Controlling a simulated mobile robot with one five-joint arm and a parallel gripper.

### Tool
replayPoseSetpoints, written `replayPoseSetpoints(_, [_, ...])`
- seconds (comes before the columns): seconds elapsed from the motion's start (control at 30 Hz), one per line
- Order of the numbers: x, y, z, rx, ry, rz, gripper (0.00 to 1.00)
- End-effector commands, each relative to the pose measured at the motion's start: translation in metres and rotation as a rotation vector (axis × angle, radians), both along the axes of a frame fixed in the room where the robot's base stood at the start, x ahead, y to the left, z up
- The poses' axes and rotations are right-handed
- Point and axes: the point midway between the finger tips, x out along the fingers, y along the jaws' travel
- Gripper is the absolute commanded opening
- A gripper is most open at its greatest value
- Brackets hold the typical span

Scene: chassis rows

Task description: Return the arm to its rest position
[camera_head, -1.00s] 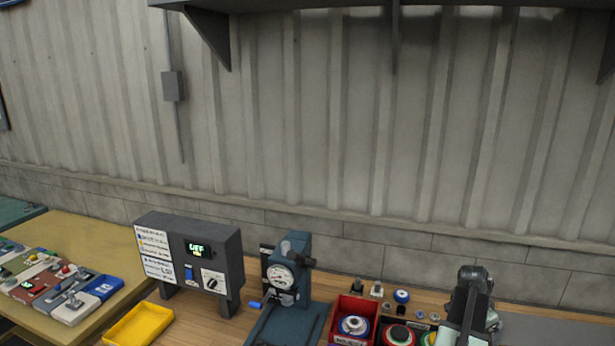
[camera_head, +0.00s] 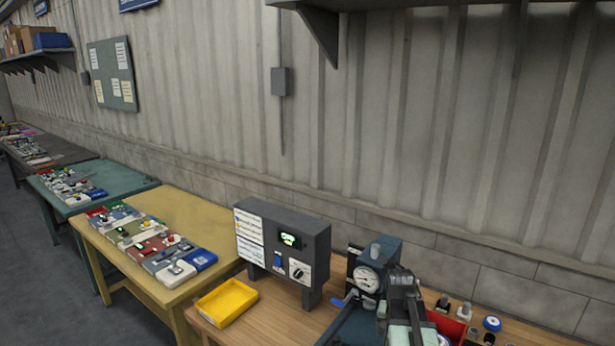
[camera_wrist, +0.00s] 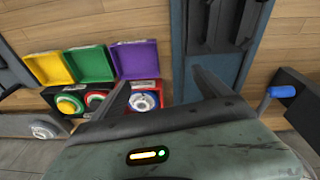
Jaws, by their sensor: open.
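My arm (camera_head: 402,300) stands upright and folded at the lower middle right of the head view, in front of the blue press and the bench. My gripper (camera_wrist: 160,90) shows in the wrist view as two dark fingers spread apart, with nothing between them. The fingers point over the wooden bench, between a purple tray and the blue press base. I cannot make out the fingertips in the head view.
A blue dial press (camera_head: 372,262), a grey control box (camera_head: 283,250) and a yellow tray (camera_head: 228,302) stand on the wooden bench. The wrist view shows yellow, green and purple trays (camera_wrist: 136,62) and bins of round buttons. A yellow table (camera_head: 190,212) stands left; grey floor (camera_head: 40,265) is open.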

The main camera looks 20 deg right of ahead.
Motion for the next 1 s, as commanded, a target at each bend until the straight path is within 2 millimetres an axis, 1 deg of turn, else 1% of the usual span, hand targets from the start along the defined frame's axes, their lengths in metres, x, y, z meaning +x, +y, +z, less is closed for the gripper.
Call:
replayPoseSetpoints(0.03, [0.009,0.045,-0.001,0.013,0.010,0.106,0.87])
replayPoseSetpoints(0.07, [0.014,0.068,-0.001,0.020,0.016,0.166,0.87])
replayPoseSetpoints(0.1, [0.018,0.096,-0.001,0.032,0.024,0.240,0.87])
replayPoseSetpoints(0.17, [0.021,0.135,-0.002,0.044,0.035,0.342,0.87])
replayPoseSetpoints(0.2, [0.022,0.159,-0.002,0.052,0.041,0.405,0.87])
replayPoseSetpoints(0.27, [0.022,0.192,-0.003,0.063,0.050,0.494,0.87])
replayPoseSetpoints(0.3, [0.020,0.212,-0.003,0.069,0.056,0.548,0.87])
replayPoseSetpoints(0.37, [0.017,0.242,-0.003,0.079,0.066,0.628,0.87])
replayPoseSetpoints(0.4, [0.014,0.261,-0.003,0.085,0.070,0.680,0.87])
replayPoseSetpoints(0.47, [0.008,0.288,-0.003,0.093,0.078,0.756,0.87])
replayPoseSetpoints(0.5, [0.007,0.289,-0.023,0.096,0.085,0.764,0.87])
replayPoseSetpoints(0.53, [0.005,0.287,-0.035,0.098,0.091,0.758,0.87])
replayPoseSetpoints(0.6, [0.001,0.285,-0.055,0.103,0.102,0.755,0.87])
replayPoseSetpoints(0.73, [-0.007,0.282,-0.087,0.112,0.124,0.751,0.87])
replayPoseSetpoints(0.8, [-0.010,0.282,-0.099,0.115,0.133,0.750,0.87])
replayPoseSetpoints(0.87, [-0.013,0.282,-0.105,0.118,0.139,0.749,0.87])
replayPoseSetpoints(0.9, [-0.014,0.282,-0.107,0.119,0.143,0.748,0.87])
replayPoseSetpoints(1.0, [-0.015,0.282,-0.106,0.120,0.146,0.748,0.87])
